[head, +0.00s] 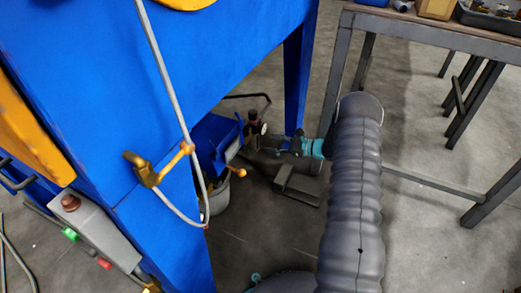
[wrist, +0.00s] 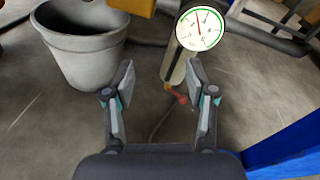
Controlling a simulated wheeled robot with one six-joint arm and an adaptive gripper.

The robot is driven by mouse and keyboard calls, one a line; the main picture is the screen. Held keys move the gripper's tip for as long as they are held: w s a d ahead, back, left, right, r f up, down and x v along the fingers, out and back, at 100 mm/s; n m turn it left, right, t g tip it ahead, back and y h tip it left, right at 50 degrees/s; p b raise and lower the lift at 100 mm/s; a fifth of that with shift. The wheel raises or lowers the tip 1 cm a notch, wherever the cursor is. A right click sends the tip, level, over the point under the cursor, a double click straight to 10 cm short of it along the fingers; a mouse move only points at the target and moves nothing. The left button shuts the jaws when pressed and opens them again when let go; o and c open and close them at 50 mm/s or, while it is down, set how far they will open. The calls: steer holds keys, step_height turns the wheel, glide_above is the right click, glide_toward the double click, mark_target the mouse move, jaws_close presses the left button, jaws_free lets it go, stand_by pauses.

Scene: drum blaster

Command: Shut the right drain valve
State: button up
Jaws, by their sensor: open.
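In the wrist view a small valve with a red handle (wrist: 179,97) and a brass-coloured body sits at the bottom of a pale cylinder (wrist: 177,66) under a round gauge (wrist: 201,28). My gripper (wrist: 160,68) is open and empty. In that picture, the cylinder and valve appear between the fingers, closer to the right finger, with no clear contact. The valve's depth and exact handle angle are hard to tell. In the head view my gripper is low beneath the blue machine (head: 230,50), its fingers mostly unclear. A small yellow-orange fitting (head: 238,172) shows beside it.
A grey bucket (wrist: 85,50) stands on the floor left of the gripper; it is partly visible in the head view (head: 219,197). A blue leg (wrist: 290,142) is at lower right. A grey hose (head: 163,75) hangs from the machine. A metal table (head: 440,31) stands at right.

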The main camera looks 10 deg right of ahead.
mark_target(260, 148)
steer(key=d+f+m+t, duration=0.1)
steer(key=d+f+m, duration=0.1)
steer(key=f, duration=0.2)
steer(key=d+f+m+t+h, duration=0.1)
steer(key=d+f+m+t, duration=0.1)
steer(key=f, duration=0.2)
steer(key=d+f+m+t, duration=0.1)
steer(key=d+f+t, duration=0.1)
steer(key=f, duration=0.3)
steer(key=shift+w+m, duration=0.4)
steer(key=x, duration=0.7)
steer(key=b+x, duration=0.1)
steer(key=x, duration=0.5)
steer(key=shift+w+a+f, duration=0.15)
steer(key=shift+w+f, duration=0.1)
steer(key=shift+w, duration=0.15)
steer(key=shift+c, duration=0.2)
jaws_close()
